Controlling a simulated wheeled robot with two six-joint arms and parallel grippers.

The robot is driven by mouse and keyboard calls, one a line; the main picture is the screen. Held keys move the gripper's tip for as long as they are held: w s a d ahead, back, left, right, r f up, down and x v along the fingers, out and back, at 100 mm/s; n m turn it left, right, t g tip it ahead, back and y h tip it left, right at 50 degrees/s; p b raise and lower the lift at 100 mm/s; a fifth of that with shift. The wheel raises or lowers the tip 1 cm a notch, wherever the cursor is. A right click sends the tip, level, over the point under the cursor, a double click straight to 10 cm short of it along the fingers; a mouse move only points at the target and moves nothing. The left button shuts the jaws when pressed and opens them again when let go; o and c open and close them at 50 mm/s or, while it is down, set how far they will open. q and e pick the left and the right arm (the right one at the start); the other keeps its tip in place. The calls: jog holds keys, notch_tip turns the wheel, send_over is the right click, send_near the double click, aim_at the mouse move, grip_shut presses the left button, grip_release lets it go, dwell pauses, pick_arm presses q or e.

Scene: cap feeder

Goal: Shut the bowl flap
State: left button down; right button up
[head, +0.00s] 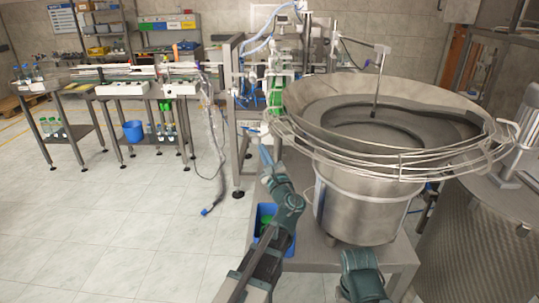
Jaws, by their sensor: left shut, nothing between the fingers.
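The large metal feeder bowl (309,92) stands at the right, open at the top, with several wire rails curving around its front. I cannot make out its flap for certain. My left gripper (265,158) is shut and empty, pointing up and away just left of the bowl's rails. Whether it touches the rails or anything behind them cannot be told. Only a green link of my right arm shows at the bottom; the right gripper is not in view.
The bowl's steel drum (357,205) rests on a metal table (393,254). A blue bin (264,213) sits below my left arm. A machine frame (236,120) stands left of the bowl.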

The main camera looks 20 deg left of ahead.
pick_arm(q)
jog(key=shift+s+a+r+m+t+p, duration=0.1)
jog(key=shift+a+r+m+t+p, duration=0.1)
jog(key=shift+r+m, duration=0.15)
jog(key=shift+s+a+r+m+t+p, duration=0.1)
jog(key=shift+r+m+p, duration=0.05)
jog(key=shift+r+m, duration=0.2)
jog(key=shift+s+a+r+p, duration=0.1)
jog(key=shift+a+r+p, duration=0.05)
jog(key=shift+r+p, duration=0.2)
jog(key=w+f+b+v, duration=0.1)
jog(key=b+v, duration=0.5)
jog(key=v, duration=0.6)
jog(key=shift+s+d+f, duration=0.25)
jog(key=shift+s+f, duration=0.15)
jog(key=shift+f, duration=0.4)
jog(key=shift+f, duration=0.1)
